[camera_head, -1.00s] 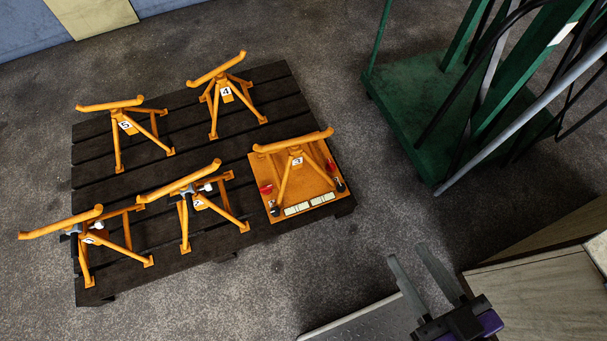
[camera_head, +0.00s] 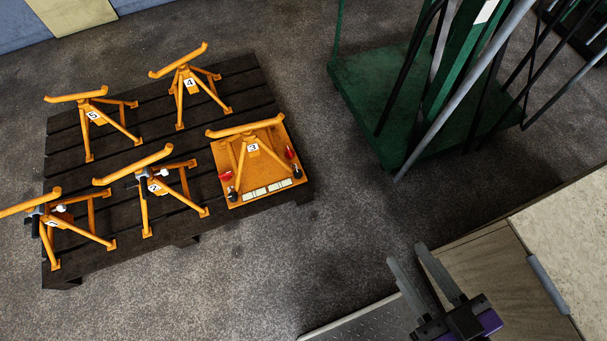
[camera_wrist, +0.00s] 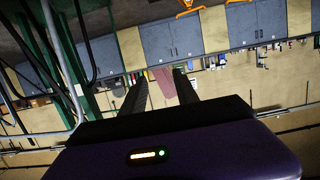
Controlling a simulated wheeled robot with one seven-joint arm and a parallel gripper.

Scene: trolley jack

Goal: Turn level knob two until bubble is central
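Orange stands numbered 1 to 5 are on a dark slatted pallet (camera_head: 190,225). Stand two (camera_head: 153,188) is at the front middle, with a small white knob (camera_head: 163,172) and a grey part by its top bar. Stand three (camera_head: 252,148) has an orange base plate (camera_head: 262,170) with red and black knobs and pale level strips (camera_head: 266,190) at its front edge. Any bubble is too small to tell. My gripper (camera_head: 405,253) is open and empty, well right of the pallet and apart from all stands. Its open fingers also show in the wrist view (camera_wrist: 160,76).
A green trolley (camera_head: 370,100) with upright bars and pipes stands right of the pallet. A wooden cabinet (camera_head: 490,265) with a pale top is at the lower right, close to my gripper. Bare floor (camera_head: 350,215) lies between pallet and gripper.

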